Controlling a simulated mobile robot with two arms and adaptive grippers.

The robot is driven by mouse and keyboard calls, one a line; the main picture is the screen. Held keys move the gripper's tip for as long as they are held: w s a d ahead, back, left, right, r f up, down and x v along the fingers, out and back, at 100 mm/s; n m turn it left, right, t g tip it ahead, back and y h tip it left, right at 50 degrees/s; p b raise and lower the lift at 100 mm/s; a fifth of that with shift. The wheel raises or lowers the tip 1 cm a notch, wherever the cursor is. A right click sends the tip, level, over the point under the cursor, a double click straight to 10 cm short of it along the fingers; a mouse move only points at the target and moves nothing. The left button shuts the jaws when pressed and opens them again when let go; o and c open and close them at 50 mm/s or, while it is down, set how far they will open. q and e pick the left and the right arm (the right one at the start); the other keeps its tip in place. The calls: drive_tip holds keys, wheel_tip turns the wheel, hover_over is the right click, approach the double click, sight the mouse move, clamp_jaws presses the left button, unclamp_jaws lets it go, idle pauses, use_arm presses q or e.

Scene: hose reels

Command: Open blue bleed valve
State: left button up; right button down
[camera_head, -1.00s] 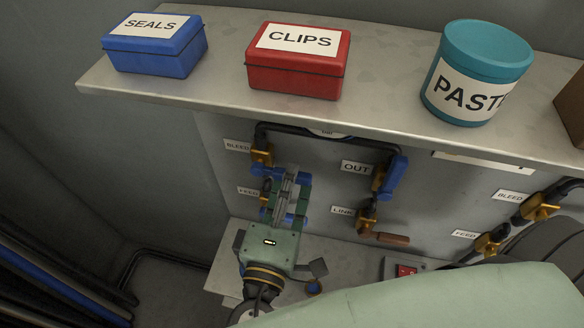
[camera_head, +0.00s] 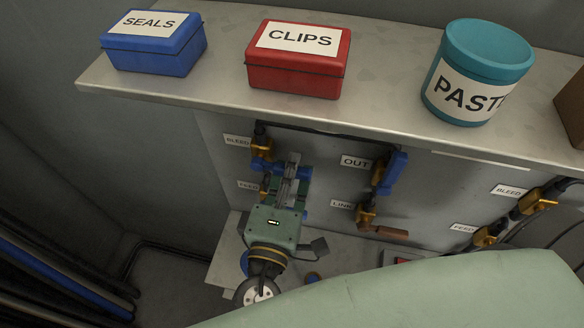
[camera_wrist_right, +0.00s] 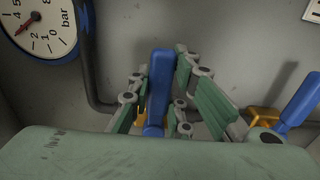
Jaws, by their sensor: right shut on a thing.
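The blue bleed valve has a brass body (camera_head: 262,147) beside the upper left BLEED label (camera_head: 237,140), under the shelf. My right gripper (camera_head: 292,172) is in front of the panel just right of and below that body. In the right wrist view, its fingers (camera_wrist_right: 160,95) are shut on an upright blue handle (camera_wrist_right: 160,70), with some brass showing low beside it. The gripper hides much of the handle in the head view, and its link to the bleed body is not clear. My left gripper is not in view.
The FEED valve (camera_head: 265,188) sits close below, partly behind the gripper. The OUT valve's blue handle (camera_head: 395,172) and the LINK valve (camera_head: 366,215) are to the right. The shelf (camera_head: 225,75) overhangs above. A gauge (camera_wrist_right: 38,28) shows in the wrist view.

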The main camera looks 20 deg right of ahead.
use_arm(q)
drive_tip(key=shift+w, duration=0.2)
